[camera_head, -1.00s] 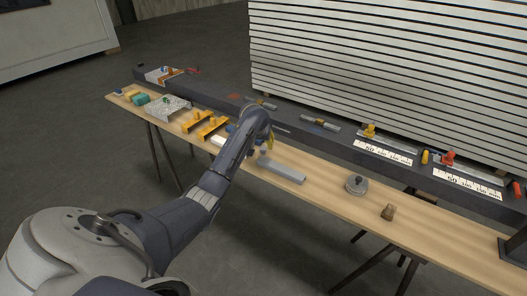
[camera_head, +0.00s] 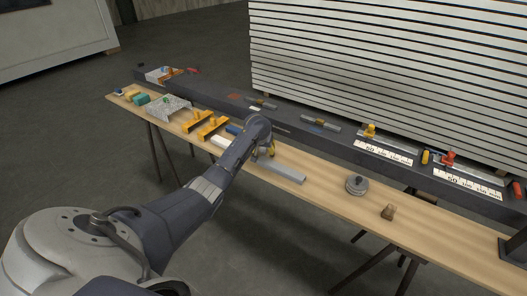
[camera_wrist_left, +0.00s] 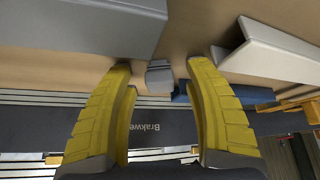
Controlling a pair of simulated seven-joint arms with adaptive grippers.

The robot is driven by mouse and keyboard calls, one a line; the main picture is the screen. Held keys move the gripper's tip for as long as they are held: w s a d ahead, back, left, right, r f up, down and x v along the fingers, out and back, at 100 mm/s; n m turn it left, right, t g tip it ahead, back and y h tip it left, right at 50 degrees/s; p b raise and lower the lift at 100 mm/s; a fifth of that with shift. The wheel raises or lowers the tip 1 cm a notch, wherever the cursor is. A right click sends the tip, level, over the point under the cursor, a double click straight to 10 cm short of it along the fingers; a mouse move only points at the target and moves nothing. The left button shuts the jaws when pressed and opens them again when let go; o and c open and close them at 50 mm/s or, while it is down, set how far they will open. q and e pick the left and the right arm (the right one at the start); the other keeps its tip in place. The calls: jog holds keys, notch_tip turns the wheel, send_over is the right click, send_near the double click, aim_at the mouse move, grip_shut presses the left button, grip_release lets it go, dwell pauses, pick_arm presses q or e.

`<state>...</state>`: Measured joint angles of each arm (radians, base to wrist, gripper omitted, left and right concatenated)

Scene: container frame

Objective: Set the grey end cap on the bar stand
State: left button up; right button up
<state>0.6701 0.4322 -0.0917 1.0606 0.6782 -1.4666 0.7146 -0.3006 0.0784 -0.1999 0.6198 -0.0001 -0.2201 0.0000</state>
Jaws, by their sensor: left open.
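A small grey block (camera_wrist_left: 160,77), which looks like the end cap, lies on the wooden bench between the yellow fingertips in the left wrist view. My left gripper (camera_wrist_left: 160,68) is open around it, and I see no finger touching it. In the head view my left gripper (camera_head: 268,151) is over the middle of the bench and mostly hides this spot. A long grey bar (camera_head: 284,174) lies beside it to the right; it also shows in the left wrist view (camera_wrist_left: 85,22). I cannot tell which piece is the bar stand. My right gripper is not in view.
A blue piece (camera_wrist_left: 208,96) and a pale angled piece (camera_wrist_left: 282,48) are close to the gripper. Yellow brackets (camera_head: 205,124) stand left on the bench (camera_head: 330,187). A round grey weight (camera_head: 357,185) and a brown piece (camera_head: 388,212) are right. A dark beam (camera_head: 330,143) runs behind.

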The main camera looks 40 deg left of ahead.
pick_arm(q)
jog(key=shift+f, duration=0.15)
jog(key=c, duration=1)
